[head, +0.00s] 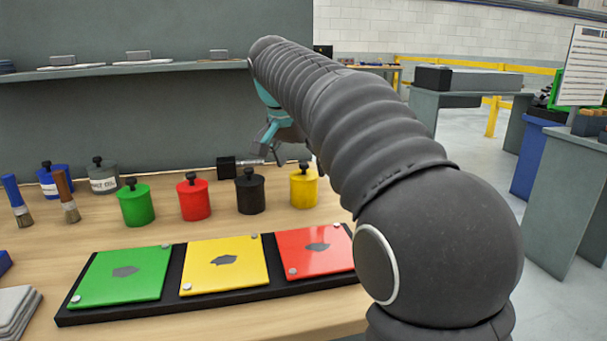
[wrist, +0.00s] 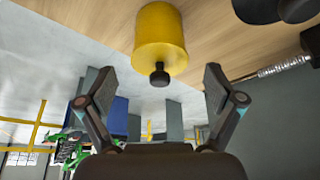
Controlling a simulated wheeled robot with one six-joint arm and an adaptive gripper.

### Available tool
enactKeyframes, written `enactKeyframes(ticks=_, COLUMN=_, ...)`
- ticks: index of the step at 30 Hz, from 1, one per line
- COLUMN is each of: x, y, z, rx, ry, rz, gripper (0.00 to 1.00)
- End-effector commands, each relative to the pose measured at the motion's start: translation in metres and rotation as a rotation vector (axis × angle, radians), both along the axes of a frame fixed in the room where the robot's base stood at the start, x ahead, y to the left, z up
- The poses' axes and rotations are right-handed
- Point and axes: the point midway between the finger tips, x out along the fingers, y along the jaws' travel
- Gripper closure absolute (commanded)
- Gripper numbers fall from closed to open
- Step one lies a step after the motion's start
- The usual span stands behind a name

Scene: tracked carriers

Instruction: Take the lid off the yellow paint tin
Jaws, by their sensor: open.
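The yellow paint tin (head: 303,192) stands upright at the right end of a row of tins on the bench. Its lid (head: 303,176) is on and has a black knob. My gripper (head: 284,152) is above and slightly left of the tin in the head view, partly hidden behind my arm. In the wrist view, which appears upside down, the yellow tin (wrist: 161,32) is ahead. Its black knob (wrist: 159,77) points towards my open gripper (wrist: 156,82), lying between the fingertip directions. The fingers are empty and I see no contact with the knob.
A black tin (head: 250,194), a red tin (head: 194,200) and a green tin (head: 136,206) stand left of the yellow one. A black tool with a metal shaft (head: 250,162) lies behind. A black tray (head: 212,300) with coloured plates lies in front. A wall shelf (head: 150,69) runs above.

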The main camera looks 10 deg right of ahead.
Motion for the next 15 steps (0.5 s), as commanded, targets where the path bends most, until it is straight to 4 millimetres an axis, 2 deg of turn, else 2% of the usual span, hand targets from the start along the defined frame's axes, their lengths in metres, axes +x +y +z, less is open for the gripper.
enactKeyframes(ticks=8, x=0.0009, y=-0.0012, z=-0.0032, rx=0.000, ry=0.000, rz=0.000, gripper=0.08)
enactKeyframes(ticks=11, x=0.0008, y=-0.0011, z=-0.0031, rx=0.000, ry=0.000, rz=0.000, gripper=0.28)
enactKeyframes(ticks=15, x=0.0008, y=-0.0011, z=-0.0031, rx=0.000, ry=0.000, rz=0.000, gripper=0.63)
